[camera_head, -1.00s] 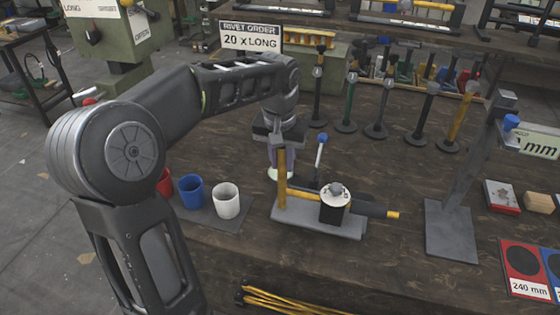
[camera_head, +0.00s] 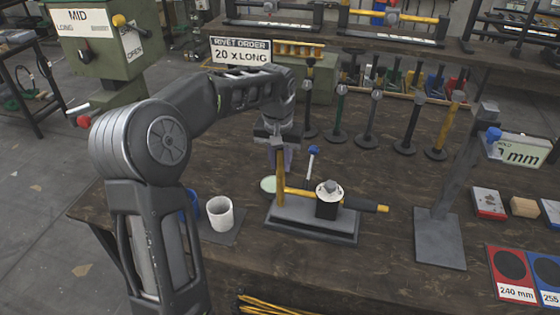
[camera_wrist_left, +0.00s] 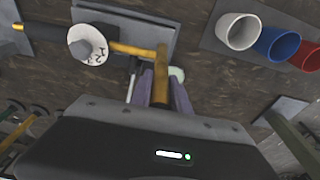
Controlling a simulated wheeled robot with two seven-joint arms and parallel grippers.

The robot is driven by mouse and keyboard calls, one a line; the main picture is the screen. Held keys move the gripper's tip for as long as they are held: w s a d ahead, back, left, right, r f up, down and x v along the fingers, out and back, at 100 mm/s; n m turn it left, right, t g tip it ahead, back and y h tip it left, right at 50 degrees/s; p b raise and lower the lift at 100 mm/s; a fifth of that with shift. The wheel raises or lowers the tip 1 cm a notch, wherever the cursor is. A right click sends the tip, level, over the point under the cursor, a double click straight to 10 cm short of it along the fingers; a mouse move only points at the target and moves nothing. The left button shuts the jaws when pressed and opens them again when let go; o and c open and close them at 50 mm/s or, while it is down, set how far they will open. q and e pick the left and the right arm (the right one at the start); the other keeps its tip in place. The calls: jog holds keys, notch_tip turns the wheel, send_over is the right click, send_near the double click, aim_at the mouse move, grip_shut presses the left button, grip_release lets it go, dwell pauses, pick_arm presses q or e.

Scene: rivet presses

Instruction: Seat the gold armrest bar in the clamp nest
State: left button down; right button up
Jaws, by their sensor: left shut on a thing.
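The gold armrest bar (camera_head: 280,168) is L-shaped. One leg stands upright in my left gripper (camera_head: 279,148); the other runs right (camera_head: 298,192) into the clamp nest. In the left wrist view the upright leg (camera_wrist_left: 162,62) sits between the shut fingers (camera_wrist_left: 160,92). The clamp nest has a grey base plate (camera_head: 295,218), a dark block (camera_head: 327,208) with a white marked dial (camera_head: 329,191), and a blue-tipped lever (camera_head: 312,152) standing behind. A dark sleeve (camera_head: 358,204) with a gold tip sticks out right of the block. Whether the bar rests fully down is hidden. My right gripper is out of view.
A white cup (camera_head: 220,214) stands left of the nest; blue (camera_wrist_left: 278,43) and red (camera_wrist_left: 308,56) cups stand beside it in the wrist view. A grey stand (camera_head: 439,236) is to the right. Several upright posts (camera_head: 370,122) line the back. A pale green disc (camera_head: 269,184) lies near the bar.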

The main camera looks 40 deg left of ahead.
pick_arm(q)
jog(key=shift+f, duration=0.1)
jog(key=shift+f, duration=0.2)
jog(key=shift+f+b, duration=1)
jog(key=shift+f, duration=0.1)
dwell(1.8)
jog(key=c, duration=1.2)
grip_release()
jog(key=shift+o, duration=0.2)
jog(key=shift+s, duration=0.1)
jog(key=shift+r, duration=0.25)
jog(key=r, duration=0.4)
jog(key=s+r, duration=0.1)
jog(key=r, duration=0.2)
jog(key=shift+d+r+b, duration=0.1)
jog(key=shift+d+b, duration=0.1)
jog(key=shift+b, duration=0.15)
